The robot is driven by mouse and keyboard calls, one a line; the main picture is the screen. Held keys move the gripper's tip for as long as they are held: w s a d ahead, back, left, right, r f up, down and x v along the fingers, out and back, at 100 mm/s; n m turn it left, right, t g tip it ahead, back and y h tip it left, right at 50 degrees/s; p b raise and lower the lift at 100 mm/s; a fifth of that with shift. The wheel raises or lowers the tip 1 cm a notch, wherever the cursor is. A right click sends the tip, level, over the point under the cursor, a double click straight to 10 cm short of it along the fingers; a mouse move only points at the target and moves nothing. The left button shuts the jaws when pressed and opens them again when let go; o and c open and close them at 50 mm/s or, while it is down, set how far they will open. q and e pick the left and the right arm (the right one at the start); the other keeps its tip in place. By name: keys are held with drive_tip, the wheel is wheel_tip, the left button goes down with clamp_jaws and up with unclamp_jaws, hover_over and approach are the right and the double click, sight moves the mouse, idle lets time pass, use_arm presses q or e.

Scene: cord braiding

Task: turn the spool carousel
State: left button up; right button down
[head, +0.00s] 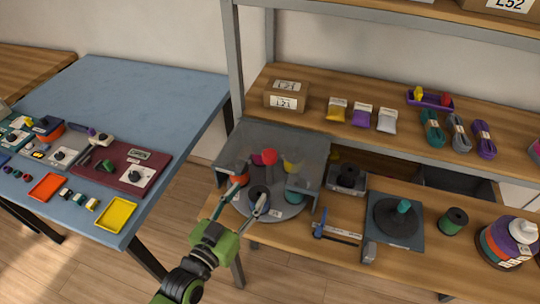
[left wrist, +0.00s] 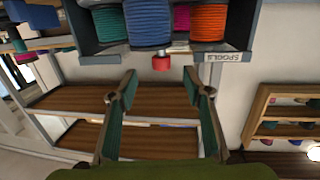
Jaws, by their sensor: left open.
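My right gripper is out of view.
On the lower shelf to the right are a blue-handled tool (head: 336,229), a turntable with a teal peg (head: 398,215) and a green spool (head: 453,221). Boxes, packets and cord bundles (head: 458,130) line the upper shelf. A blue table (head: 140,95) stands left.

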sight(266, 162)
use_arm(q)
drive_tip(key=shift+t, duration=0.4)
drive_tip(key=x, duration=0.4)
drive_tip(key=r+p+x, duration=0.1)
drive_tip(key=x, duration=0.4)
drive_tip(key=p+x, duration=0.1)
drive_tip(key=x, duration=0.4)
drive_tip(key=shift+d+r, duration=0.1)
drive_tip(key=shift+r, duration=0.2)
clamp_jaws()
